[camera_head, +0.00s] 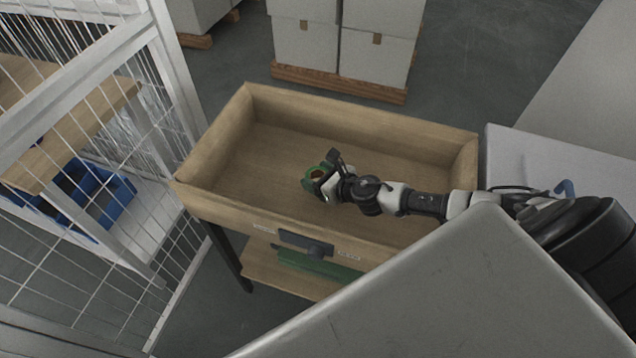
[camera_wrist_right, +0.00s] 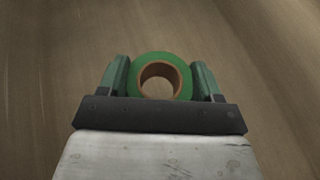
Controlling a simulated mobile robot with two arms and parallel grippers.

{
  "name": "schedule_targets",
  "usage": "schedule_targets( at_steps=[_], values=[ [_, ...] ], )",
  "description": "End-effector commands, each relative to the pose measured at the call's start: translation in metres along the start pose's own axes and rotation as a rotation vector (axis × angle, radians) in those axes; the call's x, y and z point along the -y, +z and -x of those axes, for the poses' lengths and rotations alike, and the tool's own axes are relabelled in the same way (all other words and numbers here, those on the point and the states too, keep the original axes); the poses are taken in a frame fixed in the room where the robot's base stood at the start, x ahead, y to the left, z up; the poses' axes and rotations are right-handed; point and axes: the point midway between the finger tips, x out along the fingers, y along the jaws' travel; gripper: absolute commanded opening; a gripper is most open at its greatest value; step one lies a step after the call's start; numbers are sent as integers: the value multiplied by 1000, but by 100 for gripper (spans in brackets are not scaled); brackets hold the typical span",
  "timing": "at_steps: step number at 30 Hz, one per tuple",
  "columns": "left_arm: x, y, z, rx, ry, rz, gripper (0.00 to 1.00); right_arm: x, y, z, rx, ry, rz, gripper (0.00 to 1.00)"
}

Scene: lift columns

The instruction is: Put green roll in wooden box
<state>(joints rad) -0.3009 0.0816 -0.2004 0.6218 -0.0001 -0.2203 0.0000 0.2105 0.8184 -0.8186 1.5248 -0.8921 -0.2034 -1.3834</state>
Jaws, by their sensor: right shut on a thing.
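The green roll (camera_head: 309,180) is a ring of green tape with a brown core. My right gripper (camera_head: 321,176) is shut on it, over the inside of the wooden box (camera_head: 218,133). In the right wrist view the green roll (camera_wrist_right: 160,58) sits between the two fingers of the right gripper (camera_wrist_right: 161,80), with the wooden floor of the box behind it. I cannot tell whether the roll touches the box floor. The box is open-topped and looks empty otherwise. My left gripper is not in view.
A white wire cage (camera_head: 165,75) stands at the left, with blue bins (camera_head: 85,190) behind its mesh. Stacked white boxes (camera_head: 374,55) on a pallet stand behind the wooden box. A grey surface (camera_head: 520,160) adjoins the box's right side. A lower shelf (camera_head: 290,283) is under the box.

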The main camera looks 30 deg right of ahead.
Motion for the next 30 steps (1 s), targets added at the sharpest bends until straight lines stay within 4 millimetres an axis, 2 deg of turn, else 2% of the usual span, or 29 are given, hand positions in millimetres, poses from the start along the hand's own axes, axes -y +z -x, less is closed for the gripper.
schedule_targets(
  at_steps=[8,22,23,27,30],
  values=[
    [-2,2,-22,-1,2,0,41,-1,-36,-16,-1,-1,-2,41],
    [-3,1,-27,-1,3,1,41,0,-42,-18,0,-1,0,41],
    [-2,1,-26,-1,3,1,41,0,-41,-18,0,-1,1,68],
    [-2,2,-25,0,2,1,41,0,-41,-18,-1,-1,0,89],
    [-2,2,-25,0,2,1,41,0,-41,-18,-1,-1,0,90]
  ],
)
